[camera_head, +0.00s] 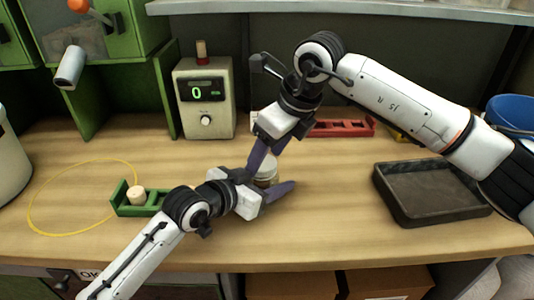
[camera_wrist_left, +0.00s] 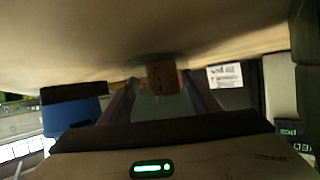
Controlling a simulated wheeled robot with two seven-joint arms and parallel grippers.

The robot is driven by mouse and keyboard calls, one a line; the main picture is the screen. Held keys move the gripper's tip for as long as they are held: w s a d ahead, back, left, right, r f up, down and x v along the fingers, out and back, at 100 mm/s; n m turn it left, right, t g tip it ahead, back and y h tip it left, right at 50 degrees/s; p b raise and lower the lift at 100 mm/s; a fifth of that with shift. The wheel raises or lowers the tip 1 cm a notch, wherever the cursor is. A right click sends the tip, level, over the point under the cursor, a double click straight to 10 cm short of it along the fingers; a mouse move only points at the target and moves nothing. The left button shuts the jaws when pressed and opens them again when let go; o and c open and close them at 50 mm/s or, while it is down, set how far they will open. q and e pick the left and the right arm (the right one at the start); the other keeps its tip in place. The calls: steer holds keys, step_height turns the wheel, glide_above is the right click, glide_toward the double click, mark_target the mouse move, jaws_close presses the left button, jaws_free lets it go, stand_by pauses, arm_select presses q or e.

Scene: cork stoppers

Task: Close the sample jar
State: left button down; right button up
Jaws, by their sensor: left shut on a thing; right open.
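The sample jar (camera_head: 265,172) stands on the bench in the middle of the head view, its top pale. My left gripper (camera_head: 267,180) is shut on the jar from the front left, one finger on each side. My right gripper (camera_head: 267,152) points down just above the jar, its fingers apart. A cork stopper (camera_head: 136,194) sits in the green rack (camera_head: 122,199) at the left. The left wrist view appears upside down; a brown block (camera_wrist_left: 162,78) shows between the left fingers, and I cannot tell what it is. The grippers hide part of the jar's mouth.
A meter reading 0 (camera_head: 205,100) stands behind, left of the jar, with a reddish-brown piece on top. A dark tray (camera_head: 430,190) is at the right and a red rack (camera_head: 340,128) behind. A yellow loop (camera_head: 50,233) lies at the left. The front bench strip is clear.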

steer(key=shift+s+a+r, duration=0.1)
steer(key=shift+s+a, duration=0.15)
steer(key=shift+a, duration=0.05)
step_height(320, 180, up, 4)
steer(key=shift+r, duration=0.25)
steer(key=shift+d, duration=0.1)
steer(key=shift+w+f, duration=0.1)
steer(key=shift+w, duration=0.05)
steer(key=shift+c, duration=0.3)
